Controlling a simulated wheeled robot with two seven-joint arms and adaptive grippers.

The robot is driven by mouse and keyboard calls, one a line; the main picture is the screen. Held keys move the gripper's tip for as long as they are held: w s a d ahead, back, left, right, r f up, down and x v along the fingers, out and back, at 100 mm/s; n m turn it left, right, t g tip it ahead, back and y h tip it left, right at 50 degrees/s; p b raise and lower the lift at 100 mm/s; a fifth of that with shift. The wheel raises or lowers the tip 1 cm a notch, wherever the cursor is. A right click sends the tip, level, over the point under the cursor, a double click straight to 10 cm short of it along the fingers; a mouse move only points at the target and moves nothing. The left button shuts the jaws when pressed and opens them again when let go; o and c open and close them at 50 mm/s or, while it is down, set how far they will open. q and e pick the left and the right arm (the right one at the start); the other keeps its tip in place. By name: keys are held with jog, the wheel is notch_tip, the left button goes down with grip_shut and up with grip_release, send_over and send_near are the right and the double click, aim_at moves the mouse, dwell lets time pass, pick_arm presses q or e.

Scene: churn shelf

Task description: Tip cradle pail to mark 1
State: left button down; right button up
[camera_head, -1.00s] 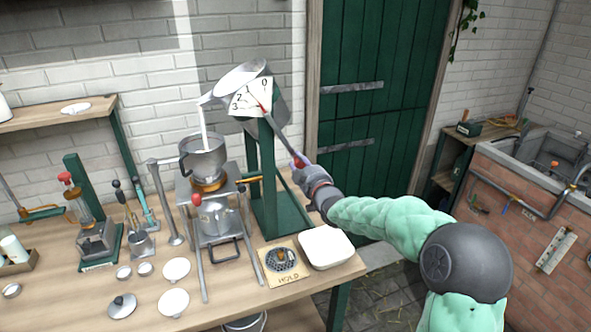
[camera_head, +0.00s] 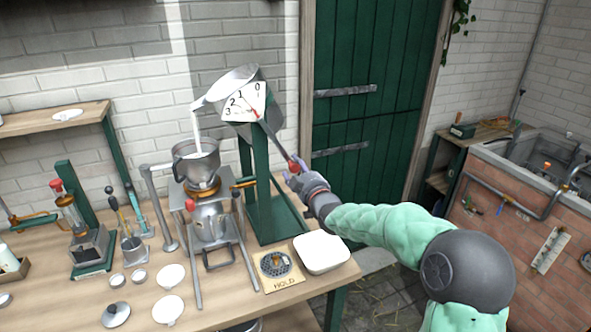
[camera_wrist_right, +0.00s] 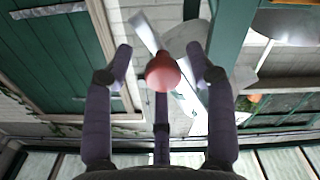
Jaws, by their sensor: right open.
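The metal cradle pail (camera_head: 238,82) is tilted to the left on a green stand (camera_head: 262,195). A white stream runs from its spout into a metal pot (camera_head: 197,165) below. A white dial (camera_head: 245,103) marked 0 to 3 sits on its side, with a red pointer too small to read exactly. A lever with a red knob (camera_head: 294,164) slopes down to the right from the pail. My right gripper (camera_head: 297,176) is open at the knob. In the right wrist view the knob (camera_wrist_right: 163,72) sits between the spread fingers. My left gripper is not in view.
A white dish (camera_head: 321,251) and a plate marked HOLD (camera_head: 277,268) are at the bench's right front. Small lids and cups lie left of the pot's stand. A green door (camera_head: 370,100) is behind; a brick sink (camera_head: 530,210) is at right.

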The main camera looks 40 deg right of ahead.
jog(key=v, duration=1.1)
jog(key=shift+f, duration=0.15)
